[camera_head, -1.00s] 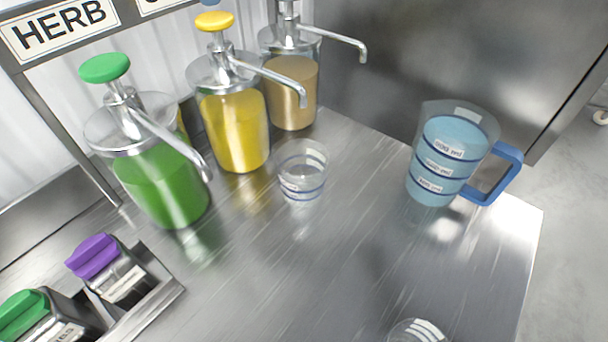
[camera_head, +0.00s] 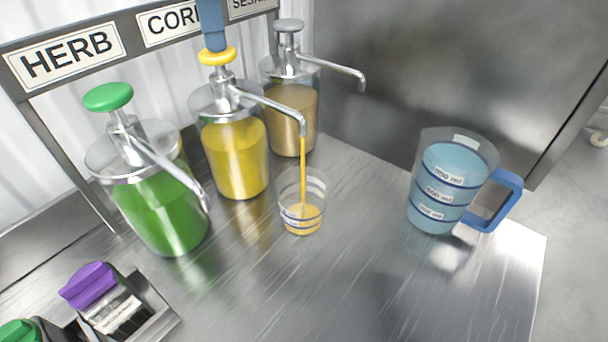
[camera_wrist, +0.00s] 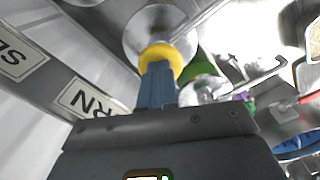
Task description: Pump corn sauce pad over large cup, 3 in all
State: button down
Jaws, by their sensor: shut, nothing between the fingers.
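The corn sauce dispenser (camera_head: 236,160) is a clear jar of yellow sauce with a yellow pump pad (camera_head: 217,55). My gripper (camera_head: 214,40) is shut and empty, its blue fingertips touching the top of the pad from above. In the wrist view my gripper (camera_wrist: 157,82) also meets the yellow pad (camera_wrist: 160,56). The clear cup (camera_head: 303,190) stands upright under the corn spout (camera_head: 290,112). A yellow stream runs from the spout into the cup, and a shallow layer of yellow sauce lies in its bottom.
A green herb dispenser (camera_head: 160,205) stands to the left and a tan sesame dispenser (camera_head: 291,105) behind to the right. A blue-handled measuring jug (camera_head: 447,190) of blue liquid stands at the right. Purple-lidded (camera_head: 88,286) and green-lidded containers sit front left. The front middle counter is bare.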

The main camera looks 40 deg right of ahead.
jog(key=shift+f, duration=0.95)
jog(key=shift+r+p, duration=1.95)
jog(key=shift+p, duration=0.1)
jog(key=shift+f, duration=0.2)
jog(key=shift+f+b, duration=0.5)
jog(key=shift+f, duration=1.3)
jog(key=shift+r, duration=0.1)
jog(key=shift+r+p, duration=1.85)
jog(key=shift+p, duration=0.2)
jog(key=shift+f, duration=0.15)
